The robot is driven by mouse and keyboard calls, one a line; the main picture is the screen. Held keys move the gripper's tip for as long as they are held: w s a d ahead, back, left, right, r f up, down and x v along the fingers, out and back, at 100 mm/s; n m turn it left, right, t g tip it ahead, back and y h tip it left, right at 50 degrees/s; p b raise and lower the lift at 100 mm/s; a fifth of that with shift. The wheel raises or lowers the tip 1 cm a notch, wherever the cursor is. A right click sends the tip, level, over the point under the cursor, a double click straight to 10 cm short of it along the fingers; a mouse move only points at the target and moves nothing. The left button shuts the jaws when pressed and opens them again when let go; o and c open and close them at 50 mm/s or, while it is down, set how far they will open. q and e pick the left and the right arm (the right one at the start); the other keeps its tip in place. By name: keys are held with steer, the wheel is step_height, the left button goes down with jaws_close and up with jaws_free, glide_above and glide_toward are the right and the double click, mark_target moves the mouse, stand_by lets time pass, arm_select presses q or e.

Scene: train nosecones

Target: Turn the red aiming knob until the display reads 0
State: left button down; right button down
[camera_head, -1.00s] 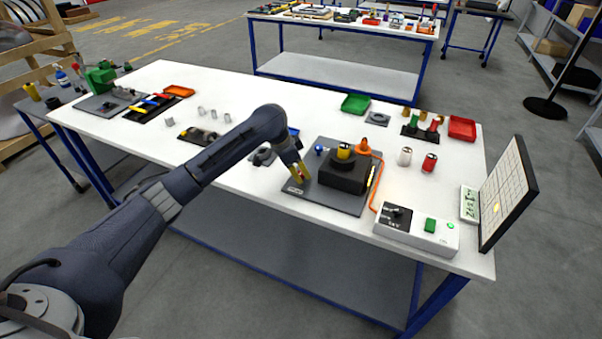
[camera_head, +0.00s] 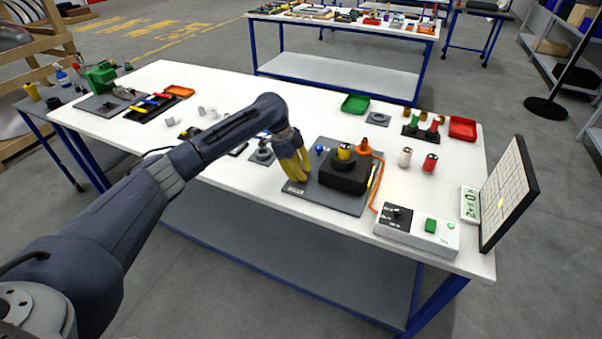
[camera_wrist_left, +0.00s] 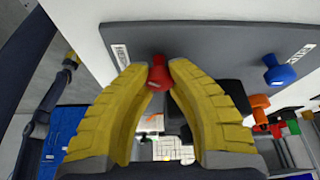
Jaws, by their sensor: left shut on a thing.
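The red aiming knob (camera_wrist_left: 157,75) stands at the edge of the grey baseplate (camera_head: 333,205), between my left fingertips in the left wrist view. My left gripper (camera_head: 301,180) has yellow ribbed fingers shut on the knob, and they hide it in the head view. The fingers also show in the left wrist view (camera_wrist_left: 158,77). The small green-white display (camera_head: 470,205) stands beside the tilted panel at the right. Its large figure looks like 0, with smaller marks that I cannot read surely. My right gripper is not in view.
A black block (camera_head: 345,176) with a yellow-topped part sits on the baseplate. A blue knob (camera_wrist_left: 280,71) and an orange cone (camera_head: 364,148) are near it. A white control box (camera_head: 416,230) and gridded panel (camera_head: 503,192) stand at the right.

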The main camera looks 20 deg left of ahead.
arm_select(q)
steer(key=shift+d+m, duration=0.25)
steer(key=shift+m, duration=0.35)
steer(key=c, duration=1.5)
jaws_free()
steer(key=shift+d, duration=0.1)
steer(key=o, duration=0.4)
steer(key=shift+a, duration=0.2)
steer(key=shift+r, duration=0.1)
steer(key=shift+a+r, duration=0.2)
steer(key=v, duration=1.1)
steer(key=shift+w+r, duration=0.15)
steer(key=shift+w, duration=0.1)
